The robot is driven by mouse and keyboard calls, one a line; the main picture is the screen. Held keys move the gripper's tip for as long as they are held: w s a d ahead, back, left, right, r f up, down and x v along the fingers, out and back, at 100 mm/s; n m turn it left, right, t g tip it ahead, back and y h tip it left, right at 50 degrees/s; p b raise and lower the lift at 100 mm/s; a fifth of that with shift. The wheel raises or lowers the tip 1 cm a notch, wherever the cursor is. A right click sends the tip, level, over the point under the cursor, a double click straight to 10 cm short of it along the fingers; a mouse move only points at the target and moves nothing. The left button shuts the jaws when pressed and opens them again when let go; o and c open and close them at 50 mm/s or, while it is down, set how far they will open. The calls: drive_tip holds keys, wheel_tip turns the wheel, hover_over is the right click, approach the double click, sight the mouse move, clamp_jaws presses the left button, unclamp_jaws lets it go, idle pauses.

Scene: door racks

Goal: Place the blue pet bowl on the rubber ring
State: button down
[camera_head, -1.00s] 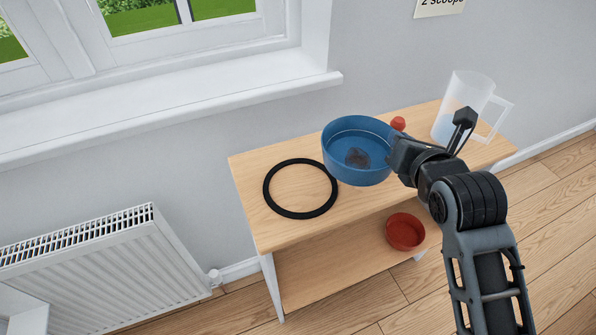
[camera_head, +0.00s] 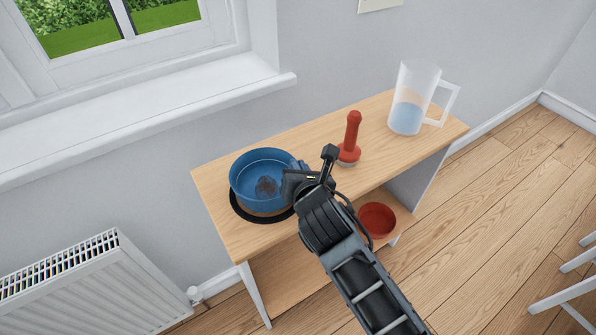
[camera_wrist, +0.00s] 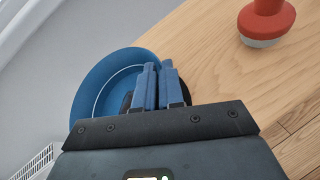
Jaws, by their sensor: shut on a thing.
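The blue pet bowl (camera_head: 262,168) is over the black rubber ring (camera_head: 262,217) on the left part of the wooden table. The ring's front edge shows below the bowl, and the rest is hidden by the bowl. I cannot tell whether the bowl rests on the ring or hangs just above it. A dark lump shows inside the bowl. My gripper (camera_head: 300,172) is shut on the bowl's right rim. In the wrist view the two fingers (camera_wrist: 158,88) pinch the wall of the bowl (camera_wrist: 100,85).
A red-handled tool (camera_head: 350,140) stands right of my gripper. A clear jug with blue liquid (camera_head: 407,118) stands at the table's right end. A red bowl (camera_head: 377,219) is on the lower shelf. A radiator (camera_head: 85,275) and windowsill (camera_head: 150,115) are at left.

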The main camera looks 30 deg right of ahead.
drive_tip(key=shift+f, duration=0.6)
drive_tip(key=c, duration=1.3)
unclamp_jaws()
drive_tip(key=shift+o, duration=0.2)
drive_tip(key=v, duration=1.2)
